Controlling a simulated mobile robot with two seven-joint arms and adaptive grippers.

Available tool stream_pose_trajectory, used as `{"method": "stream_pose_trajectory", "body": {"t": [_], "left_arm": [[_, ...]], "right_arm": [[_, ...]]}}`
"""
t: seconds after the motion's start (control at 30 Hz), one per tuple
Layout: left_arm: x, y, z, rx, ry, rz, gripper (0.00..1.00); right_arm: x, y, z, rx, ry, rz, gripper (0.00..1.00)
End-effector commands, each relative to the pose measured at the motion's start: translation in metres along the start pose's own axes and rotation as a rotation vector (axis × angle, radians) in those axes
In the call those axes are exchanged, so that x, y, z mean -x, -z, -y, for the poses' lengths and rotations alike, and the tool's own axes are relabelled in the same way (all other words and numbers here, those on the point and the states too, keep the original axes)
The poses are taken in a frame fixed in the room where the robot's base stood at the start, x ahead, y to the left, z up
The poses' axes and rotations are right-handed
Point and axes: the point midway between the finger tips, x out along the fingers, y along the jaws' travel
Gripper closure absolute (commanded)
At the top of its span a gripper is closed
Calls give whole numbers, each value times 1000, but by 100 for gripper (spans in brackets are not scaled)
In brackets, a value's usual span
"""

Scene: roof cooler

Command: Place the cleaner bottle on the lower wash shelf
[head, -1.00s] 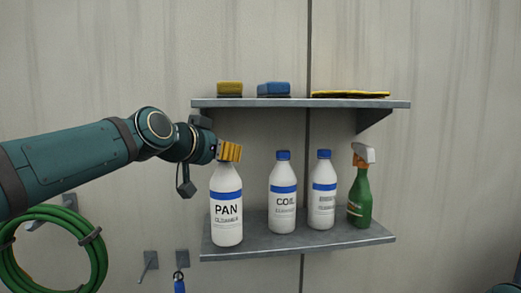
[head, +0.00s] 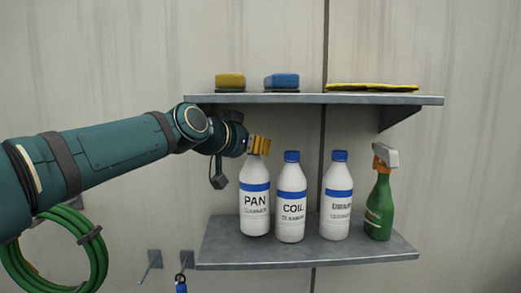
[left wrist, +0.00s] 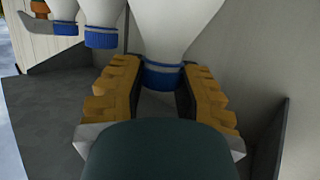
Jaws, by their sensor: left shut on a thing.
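The PAN cleaner bottle (head: 255,205), white with a blue label band, is upright over the left part of the lower wash shelf (head: 225,250). My left gripper (head: 259,147) is shut on its top from the left. In the left wrist view the yellow fingers (left wrist: 160,88) sit either side of the blue cap (left wrist: 163,75) of this bottle. Its base looks at or just above the shelf surface; I cannot tell whether it touches. The white COIL bottle (head: 292,205) stands close on its right. My right gripper is not in view.
A third white bottle (head: 337,205) and a green spray bottle (head: 379,205) stand farther right on the lower shelf. The upper shelf (head: 310,99) overhead holds a yellow sponge (head: 230,81), a blue sponge (head: 282,82) and a yellow cloth (head: 372,87). The shelf's left end is bare.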

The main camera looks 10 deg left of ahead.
Motion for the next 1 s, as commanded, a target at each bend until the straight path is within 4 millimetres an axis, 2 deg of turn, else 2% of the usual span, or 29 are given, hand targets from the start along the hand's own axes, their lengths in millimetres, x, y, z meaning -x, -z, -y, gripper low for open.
{"method": "stream_pose_trajectory", "body": {"t": [0.2,0.67,0.7,0.73,0.77,1.0], "left_arm": [[-4,-13,1,0,2,-4,100],[-5,-15,1,-1,1,-5,100],[-6,-17,1,0,0,0,59],[-6,-17,1,0,0,0,48],[-6,-16,1,0,0,0,43],[-6,-16,1,0,0,0,43]], "right_arm": [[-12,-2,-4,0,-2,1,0],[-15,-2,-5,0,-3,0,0],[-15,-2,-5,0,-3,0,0],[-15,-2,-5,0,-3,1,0],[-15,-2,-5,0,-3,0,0],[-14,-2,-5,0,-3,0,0]]}}
